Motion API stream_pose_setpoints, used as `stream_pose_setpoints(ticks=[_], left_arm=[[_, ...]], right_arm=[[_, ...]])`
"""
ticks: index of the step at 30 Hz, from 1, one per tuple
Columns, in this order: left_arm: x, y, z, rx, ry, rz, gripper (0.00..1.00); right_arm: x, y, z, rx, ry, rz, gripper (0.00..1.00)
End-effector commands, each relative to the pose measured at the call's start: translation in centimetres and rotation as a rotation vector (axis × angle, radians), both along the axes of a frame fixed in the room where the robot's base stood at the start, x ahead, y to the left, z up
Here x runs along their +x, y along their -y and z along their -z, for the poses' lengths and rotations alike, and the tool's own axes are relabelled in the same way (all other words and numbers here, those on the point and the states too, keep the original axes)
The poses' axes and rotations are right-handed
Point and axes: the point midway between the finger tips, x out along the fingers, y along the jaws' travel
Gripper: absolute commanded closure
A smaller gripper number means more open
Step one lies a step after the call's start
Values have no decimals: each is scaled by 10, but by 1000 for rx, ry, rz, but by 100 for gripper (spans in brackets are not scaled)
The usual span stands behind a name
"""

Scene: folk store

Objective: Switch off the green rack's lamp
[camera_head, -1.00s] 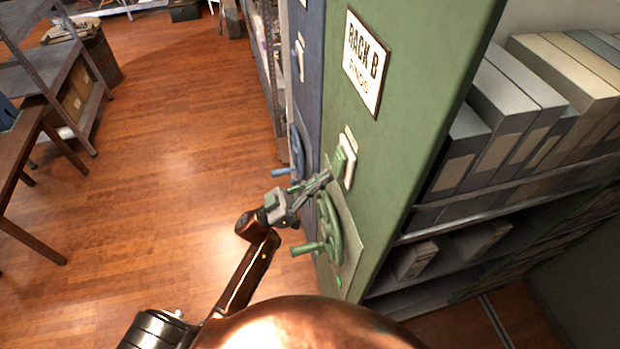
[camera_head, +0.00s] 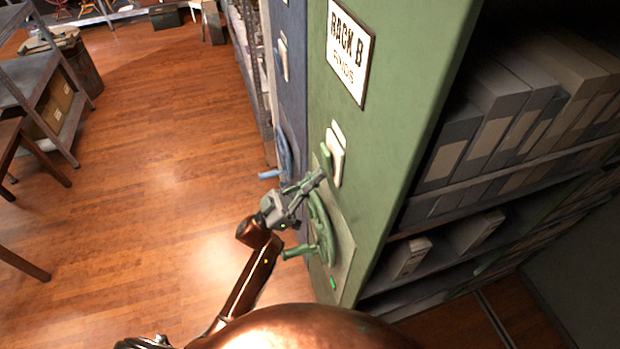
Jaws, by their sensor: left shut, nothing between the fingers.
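The green rack (camera_head: 390,110) fills the middle and bears a "RACK B FINDS" sign (camera_head: 350,52). A pale switch plate (camera_head: 337,142) with a small green switch (camera_head: 326,154) is on its end panel, below the sign. My left gripper (camera_head: 320,175) is shut and empty, its tips just below the switch; I cannot tell whether they touch it. The lamp itself is not visible; the shelves inside the rack look dim.
A green handwheel (camera_head: 318,228) with a protruding handle sits just below my gripper. A blue rack (camera_head: 290,90) with its own wheel stands at left. Grey boxes (camera_head: 490,105) fill the rack's shelves.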

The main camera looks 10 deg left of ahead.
Motion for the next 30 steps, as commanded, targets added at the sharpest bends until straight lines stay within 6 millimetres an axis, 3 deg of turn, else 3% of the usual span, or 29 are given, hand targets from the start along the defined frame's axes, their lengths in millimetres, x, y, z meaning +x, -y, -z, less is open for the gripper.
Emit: stream_pose_setpoints(ticks=[8,11,21,30], left_arm=[[-10,-30,10,6,-6,0,100],[-17,-44,31,5,-8,1,100],[-35,-75,81,3,-7,6,100],[-40,-83,90,2,-5,6,100]], right_arm=[[-22,-2,0,3,-24,7,35],[-27,-1,13,1,-30,8,35],[-15,-1,37,1,-18,4,35],[-13,-1,40,1,-15,4,35]])
